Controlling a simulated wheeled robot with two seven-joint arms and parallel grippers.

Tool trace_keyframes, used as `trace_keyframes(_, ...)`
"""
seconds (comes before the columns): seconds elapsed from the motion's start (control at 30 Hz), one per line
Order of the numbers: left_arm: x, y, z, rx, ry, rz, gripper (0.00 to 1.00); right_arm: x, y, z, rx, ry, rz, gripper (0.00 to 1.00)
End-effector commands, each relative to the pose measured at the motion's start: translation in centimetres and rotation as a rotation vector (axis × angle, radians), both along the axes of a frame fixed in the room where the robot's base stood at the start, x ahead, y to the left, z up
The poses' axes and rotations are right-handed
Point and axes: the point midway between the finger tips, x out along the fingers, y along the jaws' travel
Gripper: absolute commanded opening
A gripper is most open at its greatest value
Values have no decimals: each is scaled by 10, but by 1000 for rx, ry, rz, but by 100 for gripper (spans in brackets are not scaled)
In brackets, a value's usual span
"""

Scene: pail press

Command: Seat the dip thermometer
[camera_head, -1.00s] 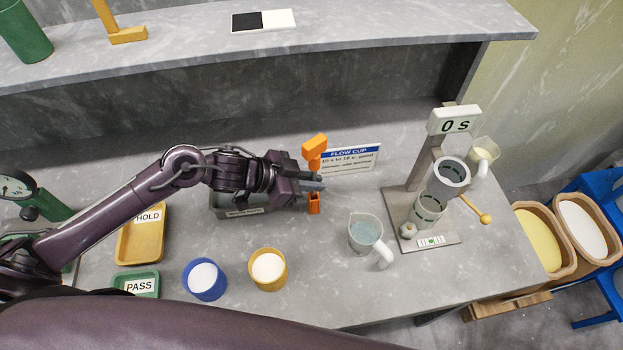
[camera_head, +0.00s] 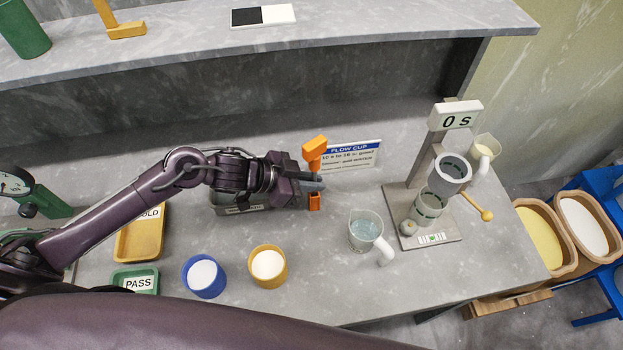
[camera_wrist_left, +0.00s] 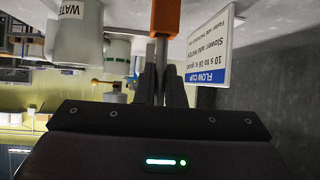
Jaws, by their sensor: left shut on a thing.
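The dip thermometer appears to be the orange tool (camera_head: 315,147) standing upright behind the middle of the table. Its block-like orange head is above my left gripper (camera_head: 318,184), and a narrow orange piece (camera_head: 314,202) shows below the fingers. My left gripper is shut on its middle. In the left wrist view, inverted, a thin grey stem (camera_wrist_left: 159,70) lies between the fingers and an orange piece (camera_wrist_left: 165,18) sits beyond their tips. I cannot tell whether the lower orange piece belongs to the tool or touches the table. My right gripper is not in view.
A clear jug (camera_head: 364,231) and the flow cup stand (camera_head: 401,205) are to the right. A sign (camera_head: 352,156) stands just behind the tool. Blue (camera_head: 204,278) and yellow (camera_head: 268,267) cups are in front.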

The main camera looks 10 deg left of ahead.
Motion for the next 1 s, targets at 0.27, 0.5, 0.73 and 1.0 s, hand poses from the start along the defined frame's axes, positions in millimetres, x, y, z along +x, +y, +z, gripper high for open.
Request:
trace_keyframes(0.27,0,0,-10,0,0,0,0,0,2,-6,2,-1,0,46)
trace_keyframes(0.5,0,0,-17,0,0,0,0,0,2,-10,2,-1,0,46)
trace_keyframes(0.73,0,0,-24,-1,1,0,0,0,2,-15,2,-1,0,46)
trace_keyframes(1.0,0,0,-25,1,2,1,27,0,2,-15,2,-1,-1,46)
